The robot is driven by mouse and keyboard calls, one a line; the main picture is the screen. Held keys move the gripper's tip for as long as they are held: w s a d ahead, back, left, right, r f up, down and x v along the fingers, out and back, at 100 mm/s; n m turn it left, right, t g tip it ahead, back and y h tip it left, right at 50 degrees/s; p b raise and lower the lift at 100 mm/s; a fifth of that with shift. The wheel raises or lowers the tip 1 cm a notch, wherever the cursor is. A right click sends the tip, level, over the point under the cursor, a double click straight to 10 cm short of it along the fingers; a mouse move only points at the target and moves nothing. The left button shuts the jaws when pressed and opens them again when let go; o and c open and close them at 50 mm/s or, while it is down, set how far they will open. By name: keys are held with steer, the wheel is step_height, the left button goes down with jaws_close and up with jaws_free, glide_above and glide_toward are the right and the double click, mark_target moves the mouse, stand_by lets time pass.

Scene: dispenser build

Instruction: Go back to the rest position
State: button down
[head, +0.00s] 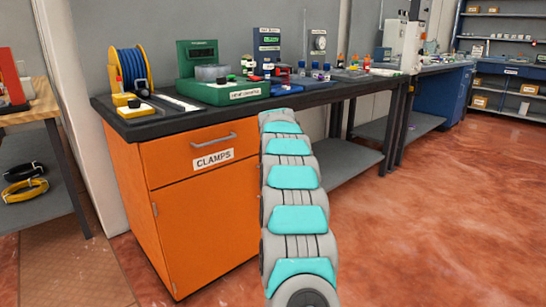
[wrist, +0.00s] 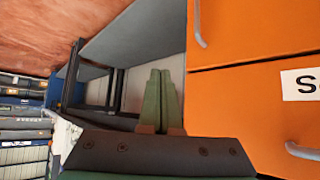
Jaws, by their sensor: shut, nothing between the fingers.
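My gripper (wrist: 160,75) shows in the wrist view as two green fingers side by side, shut with nothing between them.
The dark workbench (head: 150,128) holds a blue cable reel (head: 132,66), a green dispenser unit (head: 222,93) and several small bottles. A wooden table (head: 40,105) stands at the left. Shelves (head: 505,70) line the far right. The reddish floor (head: 440,220) at right is clear.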

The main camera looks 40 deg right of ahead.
steer(key=shift+s+r, duration=0.25)
steer(key=shift+s, duration=0.1)
steer(key=s+a+f+n+g+y, duration=0.1)
steer(key=s+a+y, duration=0.1)
steer(key=s+a, duration=0.7)
steer(key=s+a+n+g+y, duration=0.15)
steer(key=s+a, duration=0.25)
steer(key=a, duration=0.8)
steer(key=s+a+f+n+g+y, duration=0.1)
steer(key=s+a+n, duration=0.1)
steer(key=s+a, duration=0.7)
steer(key=s+a+f+n+g, duration=0.1)
steer(key=s+a, duration=0.4)
steer(key=s, duration=0.6)
steer(key=s+a+f+n+g+y, duration=0.1)
steer(key=s+a+f, duration=0.3)
steer(key=s, duration=0.8)
steer(key=s+a+f+n+g, duration=0.1)
steer(key=s+a+f+g, duration=0.2)
steer(key=s+a, duration=0.3)
steer(key=s, duration=0.5)
steer(key=shift+s+a+f+g, duration=0.2)
steer(key=shift+s+a+g, duration=0.05)
steer(key=shift+a+g, duration=0.15)
steer(key=shift+y, duration=0.25)
